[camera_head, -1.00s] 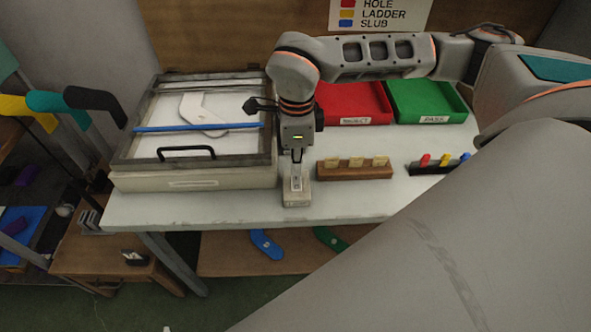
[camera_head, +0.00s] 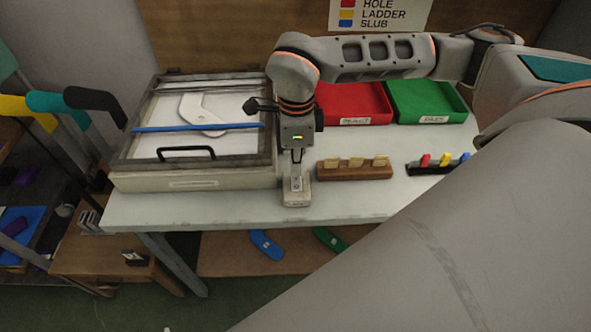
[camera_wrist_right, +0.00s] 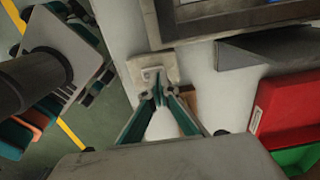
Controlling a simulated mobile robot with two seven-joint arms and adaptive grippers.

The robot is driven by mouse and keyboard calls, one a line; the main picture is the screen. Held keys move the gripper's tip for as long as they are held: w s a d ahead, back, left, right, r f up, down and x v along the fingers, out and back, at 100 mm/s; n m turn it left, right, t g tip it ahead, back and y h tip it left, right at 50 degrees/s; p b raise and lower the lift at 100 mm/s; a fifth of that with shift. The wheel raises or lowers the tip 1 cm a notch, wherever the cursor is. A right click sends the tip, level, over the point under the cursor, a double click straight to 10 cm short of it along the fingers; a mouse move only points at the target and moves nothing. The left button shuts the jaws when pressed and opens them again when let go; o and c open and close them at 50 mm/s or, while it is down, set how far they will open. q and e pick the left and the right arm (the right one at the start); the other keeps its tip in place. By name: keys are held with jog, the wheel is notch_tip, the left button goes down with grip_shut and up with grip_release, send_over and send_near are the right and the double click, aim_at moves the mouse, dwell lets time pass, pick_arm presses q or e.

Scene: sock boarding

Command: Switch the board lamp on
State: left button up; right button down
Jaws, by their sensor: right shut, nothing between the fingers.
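A small pale switch box (camera_head: 297,201) stands on the table just right of the framed board (camera_head: 190,178). My right gripper (camera_head: 296,178) points down over this box, its fingers shut and empty. The fingertips look at or just above the box's top; whether they touch it, I cannot tell. In the right wrist view the switch box (camera_wrist_right: 150,68) lies right at the shut fingertips (camera_wrist_right: 158,95), with a light switch plate on top. The board has a white panel; I cannot tell whether its lamp is lit. My left gripper is not in view.
On the board lie a pale foot-shaped form (camera_head: 200,112) and a blue bar (camera_head: 165,128). A wooden block with yellow tags (camera_head: 354,172) stands close right of the gripper. Red (camera_head: 352,105) and green (camera_head: 428,100) trays stand behind. Bare table (camera_head: 220,208) lies in front.

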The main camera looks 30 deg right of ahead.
aim_at(296, 178)
jog(key=shift+f, duration=0.35)
jog(key=shift+f+b, duration=0.55)
jog(key=shift+f, duration=0.25)
dwell(0.5)
jog(key=shift+r+p, duration=1.4)
jog(key=shift+r, duration=0.6)
jog(key=shift+r+p, duration=1.15)
jog(key=shift+r, duration=0.45)
